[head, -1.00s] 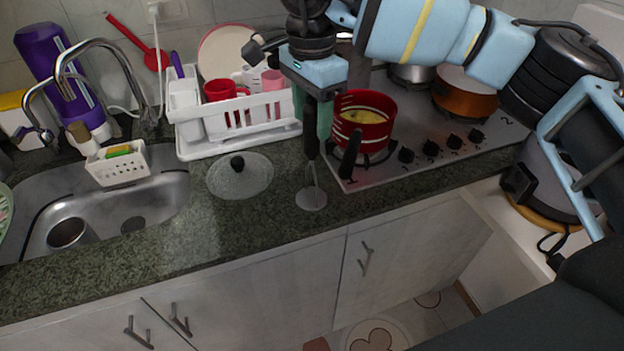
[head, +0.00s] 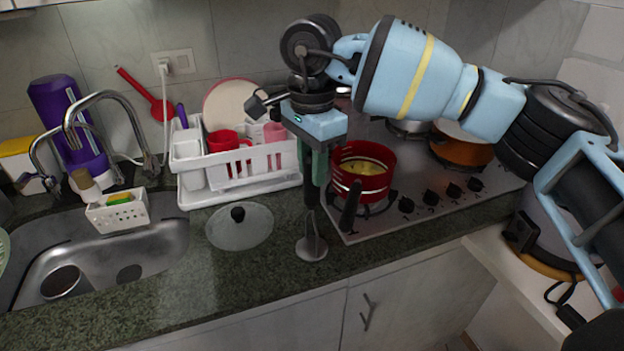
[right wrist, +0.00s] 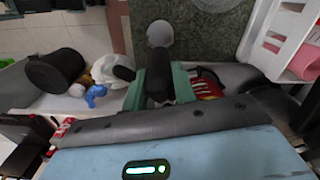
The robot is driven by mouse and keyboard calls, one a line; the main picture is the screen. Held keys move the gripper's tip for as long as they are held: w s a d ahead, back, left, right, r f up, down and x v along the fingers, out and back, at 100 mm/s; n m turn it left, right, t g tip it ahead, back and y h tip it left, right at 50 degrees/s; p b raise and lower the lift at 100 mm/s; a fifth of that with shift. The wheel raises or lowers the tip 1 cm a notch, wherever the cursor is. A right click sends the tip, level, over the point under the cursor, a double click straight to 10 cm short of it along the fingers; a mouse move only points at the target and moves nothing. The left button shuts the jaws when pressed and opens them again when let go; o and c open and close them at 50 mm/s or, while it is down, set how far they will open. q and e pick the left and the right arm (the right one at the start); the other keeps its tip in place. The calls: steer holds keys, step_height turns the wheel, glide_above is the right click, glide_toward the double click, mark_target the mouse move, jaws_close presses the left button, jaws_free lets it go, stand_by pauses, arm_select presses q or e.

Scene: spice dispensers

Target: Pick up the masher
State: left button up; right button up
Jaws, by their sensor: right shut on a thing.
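The masher has a dark handle and a round grey head (head: 311,248), and it stands upright near the counter's front edge in the head view. My right gripper (head: 318,165) points down and is shut on the masher's handle, with green fingers on both sides. In the right wrist view the masher's round head (right wrist: 160,33) shows beyond the fingers of the right gripper (right wrist: 160,85). I cannot tell whether the head touches the counter. My left gripper is not in view.
A red pot (head: 362,172) sits on the stove (head: 440,205) just right of the gripper, its dark handle close to the masher. A glass lid (head: 240,232) lies left. A white dish rack (head: 240,180) stands behind, and a sink (head: 160,245) is far left. The front counter is clear.

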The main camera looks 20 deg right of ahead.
mark_target(311, 154)
step_height(311, 154, up, 3)
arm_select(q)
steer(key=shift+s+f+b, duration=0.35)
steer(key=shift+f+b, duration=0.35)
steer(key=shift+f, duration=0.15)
arm_select(e)
steer(key=s+d+r, duration=0.1)
steer(key=s+d, duration=0.1)
steer(key=s, duration=1.4)
steer(key=shift+r, duration=0.25)
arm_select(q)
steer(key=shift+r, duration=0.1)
arm_select(e)
steer(key=shift+a, duration=0.15)
